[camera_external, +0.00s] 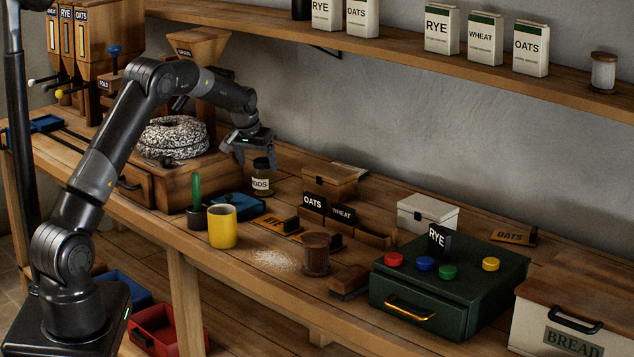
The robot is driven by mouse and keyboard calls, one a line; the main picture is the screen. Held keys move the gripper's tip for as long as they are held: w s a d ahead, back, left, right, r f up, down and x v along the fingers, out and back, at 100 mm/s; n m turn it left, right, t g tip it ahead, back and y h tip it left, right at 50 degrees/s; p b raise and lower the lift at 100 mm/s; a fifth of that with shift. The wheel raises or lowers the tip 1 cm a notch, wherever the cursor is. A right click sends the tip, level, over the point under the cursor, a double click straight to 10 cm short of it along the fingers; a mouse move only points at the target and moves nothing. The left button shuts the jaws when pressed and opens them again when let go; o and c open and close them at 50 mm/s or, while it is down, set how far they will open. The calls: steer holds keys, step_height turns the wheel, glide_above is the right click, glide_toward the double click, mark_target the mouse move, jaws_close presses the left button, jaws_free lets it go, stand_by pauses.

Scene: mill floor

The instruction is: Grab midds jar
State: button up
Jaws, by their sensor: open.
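The midds jar (261,182) is a small glass jar with a dark lid and a pale label, on which "DDS" can be read. It stands upright on the workbench, right of the stone mill. My gripper (247,153) is open, just above the jar and slightly to its left, with its fingers pointing down. In this single view I cannot tell whether the fingers touch the lid.
The stone mill (175,137) stands left of the jar. A green drawer box (445,285) stands farther right. A shelf (400,45) with packets runs along the wall.

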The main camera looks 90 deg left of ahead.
mark_target(266, 174)
steer(key=x, duration=0.5)
steer(key=shift+w+d+f, duration=0.15)
steer(key=shift+w+f, duration=0.15)
steer(key=shift+w, duration=0.15)
steer(key=shift+c, duration=0.4)
steer(key=c, duration=1.2)
